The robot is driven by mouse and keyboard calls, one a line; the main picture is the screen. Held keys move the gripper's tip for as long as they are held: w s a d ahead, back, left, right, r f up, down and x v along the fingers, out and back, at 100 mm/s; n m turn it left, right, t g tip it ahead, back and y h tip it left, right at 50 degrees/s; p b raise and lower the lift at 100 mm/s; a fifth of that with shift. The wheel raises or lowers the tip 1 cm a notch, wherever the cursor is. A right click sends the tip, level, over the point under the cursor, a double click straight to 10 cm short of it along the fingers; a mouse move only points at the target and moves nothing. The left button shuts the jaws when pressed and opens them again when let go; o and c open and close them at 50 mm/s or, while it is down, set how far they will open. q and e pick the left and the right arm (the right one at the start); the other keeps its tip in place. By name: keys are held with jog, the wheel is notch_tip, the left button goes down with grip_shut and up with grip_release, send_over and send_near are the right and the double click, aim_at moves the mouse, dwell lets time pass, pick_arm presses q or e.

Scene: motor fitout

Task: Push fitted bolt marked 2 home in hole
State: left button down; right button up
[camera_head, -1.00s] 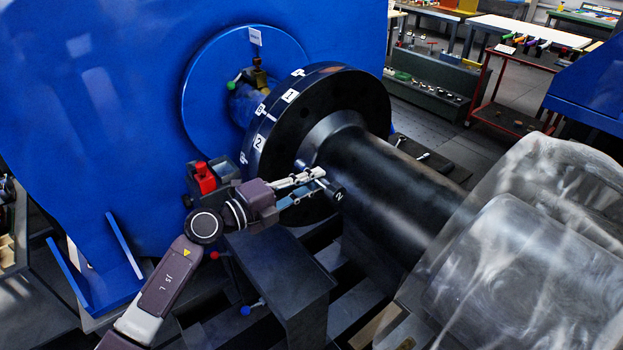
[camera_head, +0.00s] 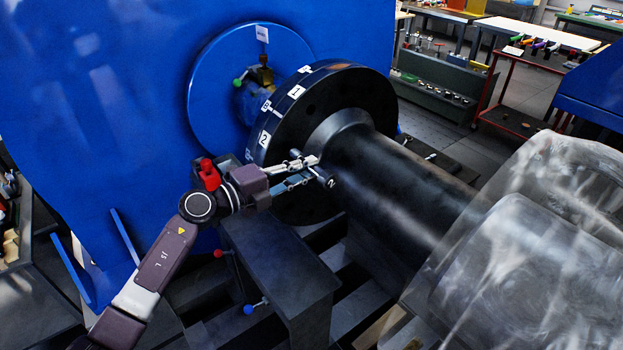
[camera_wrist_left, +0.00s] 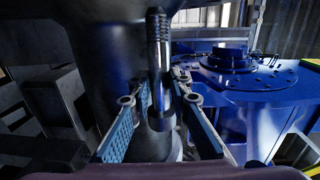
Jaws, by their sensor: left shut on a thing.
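The bolt marked 2 (camera_head: 329,181) is a dark bolt whose numbered head faces away from the flange. My left gripper (camera_head: 312,170) is shut on it, just in front of the black flange (camera_head: 345,91). The flange carries white number labels on its rim, among them a label 2 (camera_head: 264,138). In the left wrist view the bolt (camera_wrist_left: 158,60) stands between the finger pads of my left gripper (camera_wrist_left: 158,105), its threaded end showing at the top. The hole itself is hidden, and I cannot tell how the bolt tip lines up with it. My right gripper is not in view.
A thick dark shaft (camera_head: 410,185) runs from the flange towards the lower right, close beside my gripper. A clear cover (camera_head: 530,240) stands over its end. A blue disc (camera_head: 212,80) and blue housing (camera_head: 90,90) stand behind. A dark block (camera_head: 280,265) lies below my arm.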

aim_at(295, 156)
pick_arm(q)
jog(key=shift+w+a+r+b, duration=0.3)
jog(key=shift+w+a, duration=0.15)
jog(key=shift+w, duration=0.2)
jog(key=shift+p, duration=0.3)
jog(key=shift+p, duration=0.55)
dwell(1.3)
jog(key=shift+w+a+b, duration=0.6)
jog(key=shift+w+b, duration=0.2)
jog(key=shift+w+a+b, duration=0.6)
jog(key=shift+w+b, duration=0.15)
dwell(0.6)
jog(key=shift+w+a+b, duration=0.65)
jog(key=shift+w+b, duration=0.2)
jog(key=shift+b, duration=0.15)
jog(key=shift+w+a+b, duration=0.6)
jog(key=shift+w+b, duration=0.25)
jog(key=shift+b, duration=0.1)
jog(key=c, duration=1.7)
grip_release()
jog(key=shift+r, duration=0.1)
